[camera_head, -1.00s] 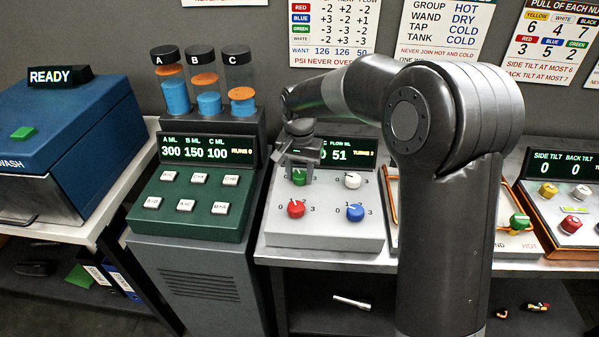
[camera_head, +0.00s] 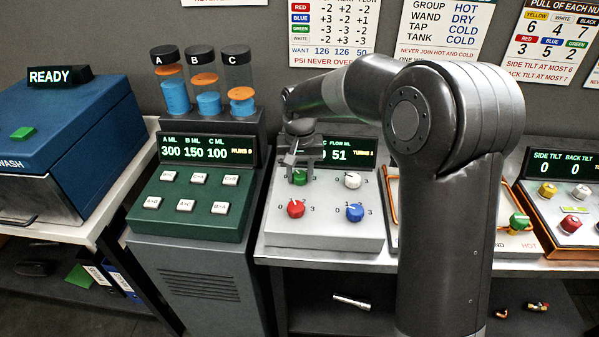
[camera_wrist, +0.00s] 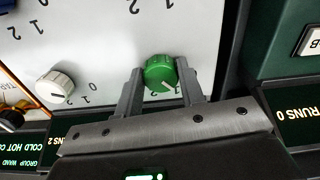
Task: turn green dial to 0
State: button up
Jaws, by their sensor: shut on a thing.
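The green dial (camera_head: 299,178) is on the grey-white dial panel (camera_head: 330,240), at its back left. In the wrist view the green dial (camera_wrist: 160,71) sits between the two fingers, with a white pointer line toward the lower right of that view. My gripper (camera_head: 299,172) reaches down over the dial from behind, and in the wrist view my gripper (camera_wrist: 160,85) is shut on its sides. Most of the dial's number scale is hidden by the fingers. The panel's screen is partly covered by my gripper; "51" shows under FLOW ML.
A white dial (camera_head: 352,180), a red dial (camera_head: 296,209) and a blue dial (camera_head: 355,213) sit close by on the same panel. The green button console (camera_head: 190,215) stands at left. My arm hides part of the bench at right.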

aim_at(301, 175)
jog(key=n, duration=0.5)
jog(key=shift+d, duration=0.1)
jog(key=shift+n, duration=0.3)
jog(key=shift+w, duration=0.1)
jog(key=o, duration=1)
jog(key=shift+r, duration=0.15)
notch_tip(301, 175, up, 11)
jog(key=shift+f, duration=0.2)
